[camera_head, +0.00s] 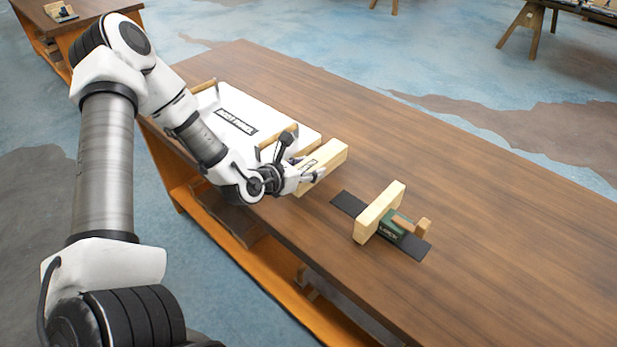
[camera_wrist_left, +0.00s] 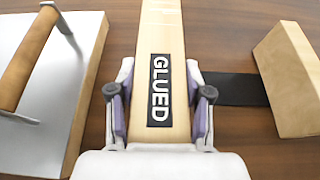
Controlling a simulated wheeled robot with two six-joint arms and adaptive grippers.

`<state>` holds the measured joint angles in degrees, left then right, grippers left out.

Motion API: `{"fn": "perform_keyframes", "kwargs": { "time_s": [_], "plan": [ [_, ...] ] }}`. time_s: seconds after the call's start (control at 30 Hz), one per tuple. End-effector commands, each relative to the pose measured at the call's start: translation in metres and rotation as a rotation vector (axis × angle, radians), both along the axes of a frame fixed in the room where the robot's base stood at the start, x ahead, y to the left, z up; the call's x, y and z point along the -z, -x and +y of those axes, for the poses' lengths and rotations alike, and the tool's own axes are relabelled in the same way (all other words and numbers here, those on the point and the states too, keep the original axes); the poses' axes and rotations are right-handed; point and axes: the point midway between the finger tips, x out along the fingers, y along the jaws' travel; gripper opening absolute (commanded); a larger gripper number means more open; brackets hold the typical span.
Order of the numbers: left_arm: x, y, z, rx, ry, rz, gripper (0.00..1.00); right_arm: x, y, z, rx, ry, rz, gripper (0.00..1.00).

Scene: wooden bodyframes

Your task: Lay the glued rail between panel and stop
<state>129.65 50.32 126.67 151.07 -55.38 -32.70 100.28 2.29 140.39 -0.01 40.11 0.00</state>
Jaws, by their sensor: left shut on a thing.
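My left gripper (camera_wrist_left: 160,100) is shut on the glued rail (camera_wrist_left: 162,28), a pale wooden bar with a black "GLUED" label. In the head view the rail (camera_head: 328,160) lies beside the panel's right end, and the gripper (camera_head: 306,176) covers its near part. The body panel (camera_head: 285,112) is a white-topped board with a black label and wooden handles. The stop (camera_head: 380,212) is a pale wooden block standing to the right, apart from the rail. I cannot tell whether the rail touches the table. My right gripper is not in view.
A green clamp body (camera_head: 403,240) with a wooden handle sits behind the stop on a black strip (camera_head: 348,204). Bare tabletop (camera_head: 440,165) lies beyond and right. The table's front edge runs below my left arm. Other benches stand far off.

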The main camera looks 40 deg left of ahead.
Motion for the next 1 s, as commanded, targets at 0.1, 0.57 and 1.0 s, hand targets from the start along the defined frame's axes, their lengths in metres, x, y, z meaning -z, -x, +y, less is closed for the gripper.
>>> {"fn": "perform_keyframes", "kwargs": {
  "time_s": [0.1,0.57,1.0],
  "plan": [
    [0.021,-0.004,0.004,0.002,-0.004,0.004,0.01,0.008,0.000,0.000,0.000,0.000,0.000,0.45],
    [0.040,-0.004,0.004,-0.001,0.000,-0.001,0.01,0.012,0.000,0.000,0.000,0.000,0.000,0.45],
    [0.033,-0.004,0.004,-0.001,0.001,0.000,0.75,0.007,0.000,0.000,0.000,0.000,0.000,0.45]
  ]
}}
